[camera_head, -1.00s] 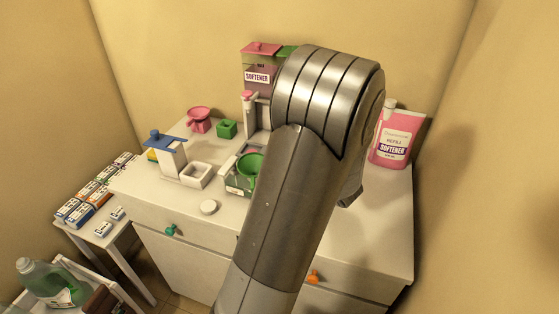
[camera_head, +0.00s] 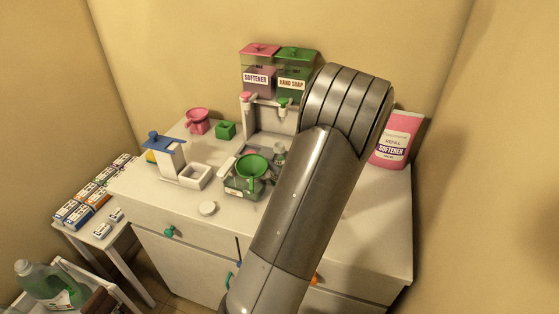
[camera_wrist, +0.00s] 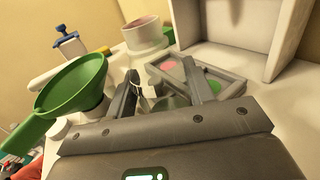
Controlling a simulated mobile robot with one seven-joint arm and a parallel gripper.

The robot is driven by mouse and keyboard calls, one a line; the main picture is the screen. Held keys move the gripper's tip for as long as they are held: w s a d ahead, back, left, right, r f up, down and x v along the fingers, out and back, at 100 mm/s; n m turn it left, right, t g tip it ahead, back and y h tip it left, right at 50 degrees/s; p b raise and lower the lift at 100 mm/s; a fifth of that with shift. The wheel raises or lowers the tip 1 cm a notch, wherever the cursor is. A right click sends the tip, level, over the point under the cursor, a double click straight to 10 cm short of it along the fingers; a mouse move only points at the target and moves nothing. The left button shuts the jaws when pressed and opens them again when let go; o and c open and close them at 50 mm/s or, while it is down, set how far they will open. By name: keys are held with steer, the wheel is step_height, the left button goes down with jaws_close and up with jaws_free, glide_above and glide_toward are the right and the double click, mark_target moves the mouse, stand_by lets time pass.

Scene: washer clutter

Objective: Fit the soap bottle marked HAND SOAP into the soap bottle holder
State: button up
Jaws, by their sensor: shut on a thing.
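My gripper (camera_wrist: 165,92) is shut on a clear, greyish bottle (camera_wrist: 160,102) in the wrist view, held between the two fingers. No label shows on the part of the bottle in sight. Just beyond the fingers lies a grey tray-like holder (camera_wrist: 233,84) with a pink disc and a green disc in its compartments. The bottle appears in front of this holder; I cannot tell whether they touch. In the head view my arm covers most of the gripper, and a small pale bottle shape (camera_head: 279,152) shows beside it.
A green funnel (camera_head: 252,168) stands close left of my gripper, also in the wrist view (camera_wrist: 72,86). Behind is a white stand (camera_head: 262,118) with softener and HAND SOAP dispensers (camera_head: 291,84). A blue-topped dispenser (camera_head: 165,147) is left; a pink refill pack (camera_head: 394,140) is right.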

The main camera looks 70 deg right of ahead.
steer(key=o, duration=1.1)
steer(key=shift+f, duration=0.1)
steer(key=shift+o, duration=0.2)
steer(key=shift+r, duration=0.2)
steer(key=v, duration=1)
steer(key=shift+s+a, duration=0.2)
steer(key=shift+s, duration=0.15)
steer(key=shift+o, duration=0.5)
steer(key=shift+s+a, duration=0.4)
steer(key=shift+s, duration=0.1)
